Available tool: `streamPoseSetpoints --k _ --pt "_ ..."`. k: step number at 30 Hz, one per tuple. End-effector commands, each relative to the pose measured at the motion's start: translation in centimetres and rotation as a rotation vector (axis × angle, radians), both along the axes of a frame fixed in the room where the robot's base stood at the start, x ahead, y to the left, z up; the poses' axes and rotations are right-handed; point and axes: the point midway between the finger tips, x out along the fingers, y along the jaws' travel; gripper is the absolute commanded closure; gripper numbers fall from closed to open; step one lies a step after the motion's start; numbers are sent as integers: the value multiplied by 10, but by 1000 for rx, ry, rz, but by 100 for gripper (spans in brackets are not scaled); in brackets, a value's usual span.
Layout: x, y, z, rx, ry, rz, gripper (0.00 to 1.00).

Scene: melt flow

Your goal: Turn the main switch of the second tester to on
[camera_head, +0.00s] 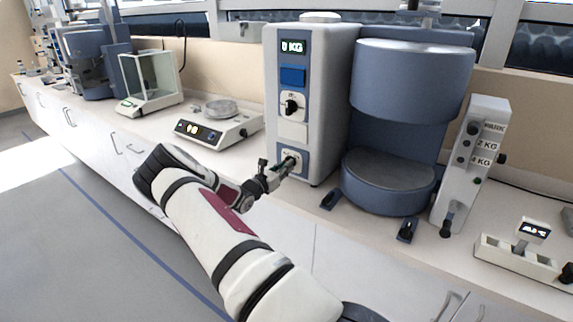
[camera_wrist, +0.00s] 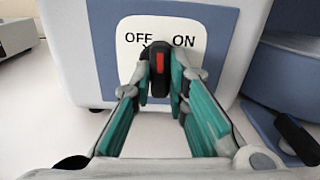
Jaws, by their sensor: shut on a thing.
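The tester (camera_head: 310,85) is a tall light-grey and blue machine on the bench, with a display reading "0 KG". Its main switch (camera_wrist: 159,70) is a black knob with a red mark, on a white plate (camera_wrist: 190,22) lettered OFF on the left and ON on the right. The red mark points about straight up, between the two words. My gripper (camera_head: 287,164) is at the low front panel of the tester; in the wrist view my gripper (camera_wrist: 160,85) has its teal fingers on both sides of the knob, shut on it. The fingertips partly cover the knob's sides.
A blue cylindrical unit (camera_head: 412,75) stands right of the panel, with a rack (camera_head: 474,150) marked in KG beside it. A balance (camera_head: 218,128) and a glass-sided scale (camera_head: 150,80) stand to the left. A small tray (camera_head: 520,262) is at the right.

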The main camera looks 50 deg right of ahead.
Motion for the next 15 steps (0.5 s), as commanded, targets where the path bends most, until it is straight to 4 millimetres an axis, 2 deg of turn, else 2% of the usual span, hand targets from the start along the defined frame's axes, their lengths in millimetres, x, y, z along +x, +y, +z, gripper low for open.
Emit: streamPoseSetpoints --k 15 --pt "1 1 0 20 -230 3 100"
